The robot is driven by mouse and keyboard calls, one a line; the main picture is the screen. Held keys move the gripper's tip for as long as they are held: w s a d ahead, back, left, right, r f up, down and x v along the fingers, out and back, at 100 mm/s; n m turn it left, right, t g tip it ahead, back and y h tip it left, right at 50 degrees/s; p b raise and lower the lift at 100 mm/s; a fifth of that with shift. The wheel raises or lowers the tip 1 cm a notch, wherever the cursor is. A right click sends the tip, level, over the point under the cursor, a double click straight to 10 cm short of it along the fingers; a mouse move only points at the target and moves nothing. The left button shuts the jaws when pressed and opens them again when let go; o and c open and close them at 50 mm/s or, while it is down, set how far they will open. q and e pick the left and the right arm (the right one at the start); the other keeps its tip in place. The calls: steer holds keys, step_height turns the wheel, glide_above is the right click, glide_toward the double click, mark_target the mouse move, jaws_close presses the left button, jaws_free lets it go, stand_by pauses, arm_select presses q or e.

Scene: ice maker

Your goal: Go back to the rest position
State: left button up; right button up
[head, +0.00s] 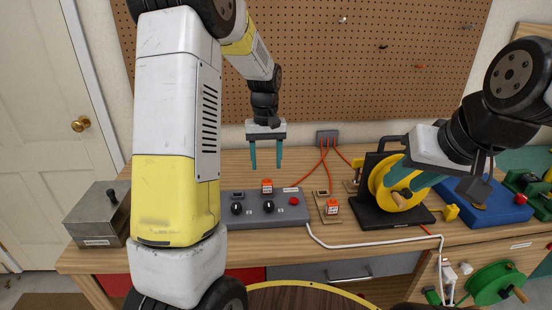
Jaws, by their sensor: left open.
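My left gripper (266,157) hangs in the air above the back of the workbench, with its two teal fingers pointing down, open and empty. The grey control box (278,218) with black knobs and a red button is below it on the bench. My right gripper (407,181) is at the right, its teal fingers angled down-left in front of the yellow reel (388,180). Its fingertips look apart, close to the reel's wooden handle (399,201). I cannot tell whether they touch the reel or handle. My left arm hides part of the bench's left side.
A grey metal box (99,214) stands at the bench's left end. A blue device (494,203) sits right of the reel. A white cable (385,241) crosses the front, and red cables (324,165) run from the back wall. A green reel (491,284) is lower right.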

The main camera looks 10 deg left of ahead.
arm_select(q)
steer(key=s+r+m+t+h, duration=0.1)
steer(key=s+r+t, duration=0.2)
steer(key=s+r, duration=0.75)
steer(key=s+d+r+m+t, duration=0.1)
steer(key=s+r, duration=0.1)
steer(key=s, duration=0.5)
steer(key=s+d+r+m+t+h, duration=0.1)
steer(key=s+r+t, duration=0.1)
steer(key=s, duration=0.4)
steer(key=shift+s+m, duration=0.4)
